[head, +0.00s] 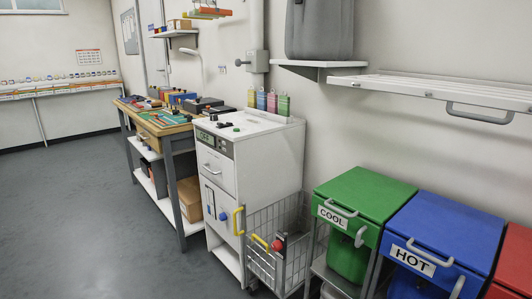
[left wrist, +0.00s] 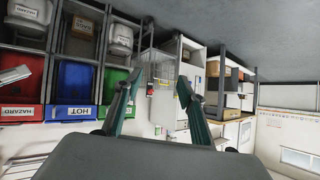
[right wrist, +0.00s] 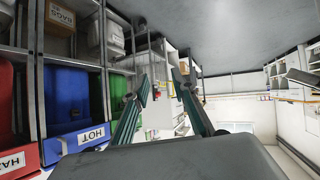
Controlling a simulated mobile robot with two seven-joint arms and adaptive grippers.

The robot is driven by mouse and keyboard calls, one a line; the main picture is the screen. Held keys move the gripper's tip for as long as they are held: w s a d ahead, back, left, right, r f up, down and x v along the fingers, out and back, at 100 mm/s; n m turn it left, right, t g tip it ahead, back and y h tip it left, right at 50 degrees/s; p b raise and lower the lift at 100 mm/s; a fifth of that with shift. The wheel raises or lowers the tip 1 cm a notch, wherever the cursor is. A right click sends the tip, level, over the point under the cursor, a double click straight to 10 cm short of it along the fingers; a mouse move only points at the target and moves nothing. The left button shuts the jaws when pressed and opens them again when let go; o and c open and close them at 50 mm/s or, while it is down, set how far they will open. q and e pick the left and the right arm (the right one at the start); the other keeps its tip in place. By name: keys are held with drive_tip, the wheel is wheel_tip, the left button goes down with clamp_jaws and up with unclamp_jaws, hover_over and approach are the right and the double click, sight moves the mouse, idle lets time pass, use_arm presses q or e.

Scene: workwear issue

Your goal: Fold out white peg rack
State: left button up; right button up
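The white peg rack (head: 436,90) is on the wall at the upper right of the head view. It shows as a long, thin white frame with a grey bar handle (head: 484,115) along its lower front edge, and its right end is cut off by the picture. Neither gripper shows in the head view. My left gripper (left wrist: 160,77) is open and empty in the left wrist view. My right gripper (right wrist: 161,77) is open and empty in the right wrist view. Both grippers appear well away from the rack.
Below the rack stand a green COOL bin (head: 365,192), a blue HOT bin (head: 440,228) and a red bin (head: 515,262). A wire basket cart (head: 275,250) and a white cabinet (head: 265,165) stand to their left. A grey container (head: 320,30) sits on a wall shelf. Floor at left is clear.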

use_arm(q)
drive_tip(key=shift+n+g+y, duration=0.3)
drive_tip(key=shift+y, duration=0.1)
drive_tip(key=r+p, duration=0.1)
drive_tip(key=p, duration=0.3)
drive_tip(key=s+a+r+p, duration=0.1)
drive_tip(key=r+p, duration=0.1)
drive_tip(key=p, duration=0.3)
drive_tip(key=s+a+r+p, duration=0.1)
drive_tip(key=p, duration=0.3)
drive_tip(key=shift+s+r+p, duration=0.15)
drive_tip(key=shift+r+p, duration=0.15)
drive_tip(key=shift+r, duration=0.05)
use_arm(e)
drive_tip(key=shift+h, duration=0.4)
drive_tip(key=r, duration=0.1)
drive_tip(key=s+d+r, duration=0.1)
drive_tip(key=r, duration=0.1)
drive_tip(key=d+r, duration=0.1)
drive_tip(key=r, duration=0.1)
drive_tip(key=shift+s+d+r, duration=0.1)
drive_tip(key=shift+s, duration=0.3)
use_arm(q)
drive_tip(key=shift+r, duration=0.1)
